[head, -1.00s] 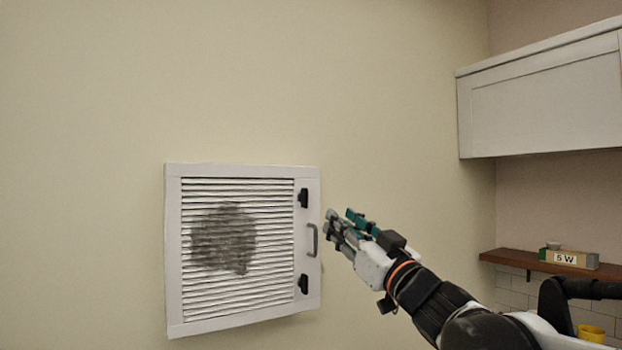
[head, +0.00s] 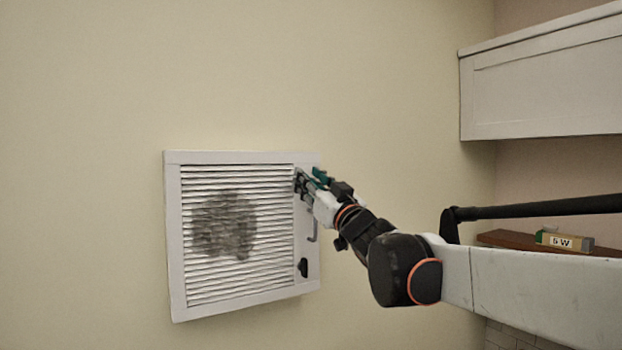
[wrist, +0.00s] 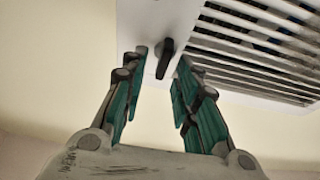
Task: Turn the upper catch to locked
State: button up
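The upper catch (wrist: 165,58) is a black knob on the white frame of a louvred wall panel (head: 172,240). In the wrist view it lies between the tips of my gripper (wrist: 161,62), with a gap on either side. Its long side runs nearly upright in that view. My gripper is open and also shows in the head view (head: 304,181), at the panel's upper right corner, where it mostly hides the upper catch. The lower catch (head: 303,267) is black and upright on the same frame edge.
A grey pull handle (head: 314,228) sits between the two catches, just below my gripper. The louvres (head: 275,225) carry a dark smudge. A white cupboard (head: 545,85) hangs at the right above a brown shelf (head: 498,239) with a box marked 5 W (head: 565,241).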

jog(key=shift+w+a, duration=0.1)
jog(key=shift+c, duration=0.3)
grip_shut()
jog(key=shift+n, duration=0.3)
jog(key=shift+s+a+f+n+g+y+p, duration=0.15)
jog(key=shift+n+g+y, duration=0.3)
jog(key=shift+n+g, duration=2.1)
jog(key=shift+a+f+n+g+y+p, duration=0.2)
jog(key=shift+n+y, duration=0.3)
jog(key=shift+n, duration=4.2)
jog(key=shift+s+d+n+g+y+p, duration=0.1)
jog(key=shift+n+g+y, duration=0.35)
jog(key=shift+n+g, duration=2.1)
jog(key=shift+n+t, duration=1.1)
jog(key=shift+n, duration=0.1)
